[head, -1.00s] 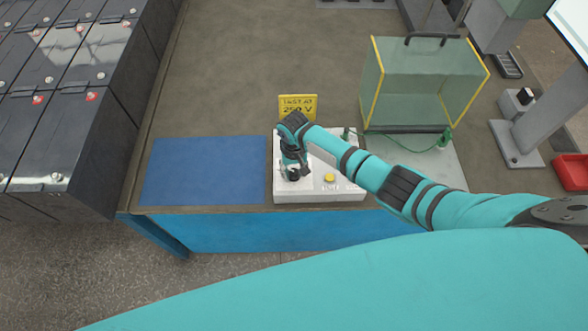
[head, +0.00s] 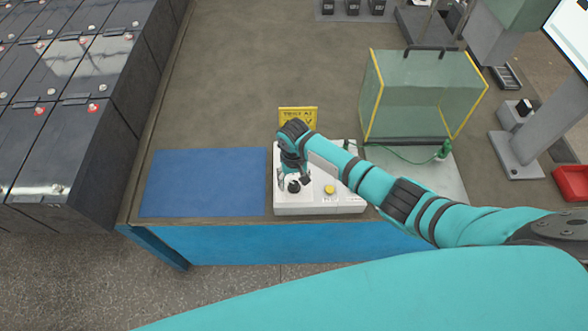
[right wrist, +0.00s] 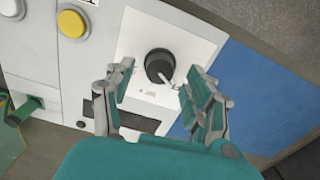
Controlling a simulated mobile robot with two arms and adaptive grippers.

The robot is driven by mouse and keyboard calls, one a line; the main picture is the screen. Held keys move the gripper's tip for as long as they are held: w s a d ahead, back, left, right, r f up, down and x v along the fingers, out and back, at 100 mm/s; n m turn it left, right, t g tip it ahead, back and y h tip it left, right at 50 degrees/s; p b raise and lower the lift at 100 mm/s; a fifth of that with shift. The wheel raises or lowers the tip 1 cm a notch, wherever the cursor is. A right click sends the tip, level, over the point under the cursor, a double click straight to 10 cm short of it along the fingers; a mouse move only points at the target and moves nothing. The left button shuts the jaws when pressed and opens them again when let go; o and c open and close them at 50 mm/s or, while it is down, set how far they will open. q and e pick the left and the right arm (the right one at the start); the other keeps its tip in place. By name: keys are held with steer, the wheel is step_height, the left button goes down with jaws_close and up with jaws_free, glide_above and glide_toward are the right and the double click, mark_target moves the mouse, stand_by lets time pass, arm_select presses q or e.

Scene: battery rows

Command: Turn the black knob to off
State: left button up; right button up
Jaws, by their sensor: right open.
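The black knob (head: 293,186) sits on the front left of a white box (head: 318,208) on the table. My right gripper (head: 293,182) is above the box, pointing down at the knob. In the right wrist view its open fingers (right wrist: 158,82) stand on either side of the knob, apart from it, with nothing held. I cannot read the marks beside the knob. My left gripper is out of view.
A yellow button (head: 329,189) is right of the knob, and a yellow sign (head: 298,116) stands behind the box. A blue mat (head: 204,182) lies to the left. A clear yellow-edged guard (head: 420,95) and a green cable clip (head: 443,150) are at right.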

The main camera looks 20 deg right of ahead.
mark_target(294, 183)
step_height(294, 183, up, 10)
steer(key=shift+r, duration=0.2)
stand_by(0.5)
